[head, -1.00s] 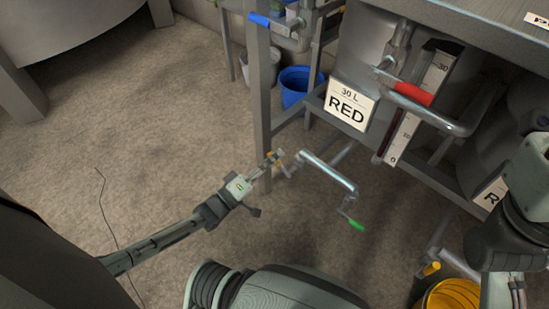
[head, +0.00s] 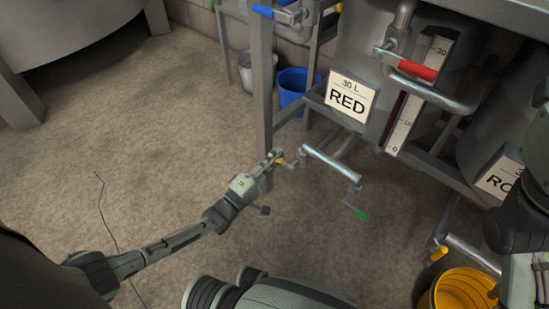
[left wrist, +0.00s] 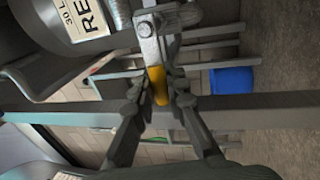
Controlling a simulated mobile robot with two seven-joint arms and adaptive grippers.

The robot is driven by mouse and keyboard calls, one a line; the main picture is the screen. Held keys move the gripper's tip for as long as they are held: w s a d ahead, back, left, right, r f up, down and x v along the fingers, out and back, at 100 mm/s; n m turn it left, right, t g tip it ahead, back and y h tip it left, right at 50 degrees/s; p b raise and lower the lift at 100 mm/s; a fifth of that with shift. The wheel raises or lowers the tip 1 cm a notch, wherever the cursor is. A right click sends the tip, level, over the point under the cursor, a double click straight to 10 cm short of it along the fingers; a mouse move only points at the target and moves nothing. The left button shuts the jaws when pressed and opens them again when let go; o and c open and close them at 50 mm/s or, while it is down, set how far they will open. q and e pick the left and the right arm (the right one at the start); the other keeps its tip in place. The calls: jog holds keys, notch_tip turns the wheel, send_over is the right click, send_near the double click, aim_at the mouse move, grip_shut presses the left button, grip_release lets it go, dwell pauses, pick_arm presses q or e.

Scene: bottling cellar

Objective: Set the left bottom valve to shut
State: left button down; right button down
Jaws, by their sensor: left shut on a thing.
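The left bottom valve sits at the left end of a short metal pipe (head: 330,163) low under the RED tank. Its yellow lever (head: 287,164) points left, away from the pipe. In the left wrist view the yellow lever (left wrist: 159,88) hangs from the metal valve body (left wrist: 147,32) and runs down between my fingers. My left gripper (head: 277,157) is shut on this lever; the fingers hide part of it in the head view. My right arm shows at the right edge of the head view, but its gripper does not show.
A green-handled valve (head: 359,214) is at the pipe's other end. A red-handled valve (head: 418,71) and the RED sign (head: 350,99) are above. A table leg (head: 263,95) stands close behind my left gripper. A yellow bucket (head: 461,292) is at lower right; open floor lies left.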

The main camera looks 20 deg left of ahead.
pick_arm(q)
jog(key=shift+f, duration=0.15)
jog(key=c, duration=1.5)
grip_release()
jog(key=shift+s, duration=0.1)
jog(key=v, duration=1.2)
